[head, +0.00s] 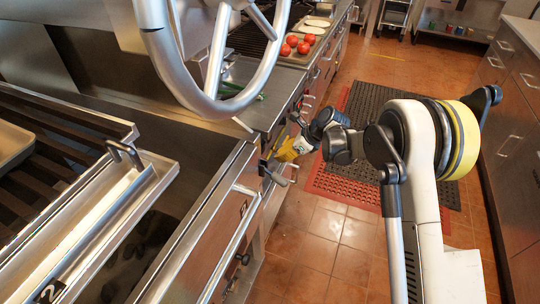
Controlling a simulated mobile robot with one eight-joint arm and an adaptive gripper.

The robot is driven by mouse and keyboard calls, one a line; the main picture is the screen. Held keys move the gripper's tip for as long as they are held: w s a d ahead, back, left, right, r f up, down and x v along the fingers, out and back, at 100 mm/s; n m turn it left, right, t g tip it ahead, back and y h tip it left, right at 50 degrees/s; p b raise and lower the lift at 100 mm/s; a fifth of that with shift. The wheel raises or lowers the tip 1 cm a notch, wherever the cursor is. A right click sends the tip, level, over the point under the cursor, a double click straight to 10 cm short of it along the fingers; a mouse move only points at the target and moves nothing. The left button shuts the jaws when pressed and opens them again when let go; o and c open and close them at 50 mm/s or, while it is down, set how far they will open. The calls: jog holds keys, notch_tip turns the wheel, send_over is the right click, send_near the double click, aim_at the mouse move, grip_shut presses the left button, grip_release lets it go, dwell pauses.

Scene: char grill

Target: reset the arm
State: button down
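My arm reaches in from the right side of the head view, with a white link and a yellow ring at its joint. It bends left through dark joints to my gripper (286,155), which has yellow on it. The gripper is beside the front edge of the cooking line, above the red mat. It is small and partly hidden by the arm's own wrist, so its fingers are unclear. I cannot make out any object held in it.
A large metal handwheel (212,106) stands over the counter. A grill with a metal tray (12,142) is at the left. Tomatoes (292,41) lie on a tray behind. A dark mat (378,102) and red mat (340,186) cover the aisle floor. Steel drawers (515,100) line the right.

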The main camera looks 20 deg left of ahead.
jog(key=d+f+p+v, duration=0.1)
jog(key=p+v, duration=0.2)
jog(key=v, duration=0.6)
jog(key=shift+d, duration=0.3)
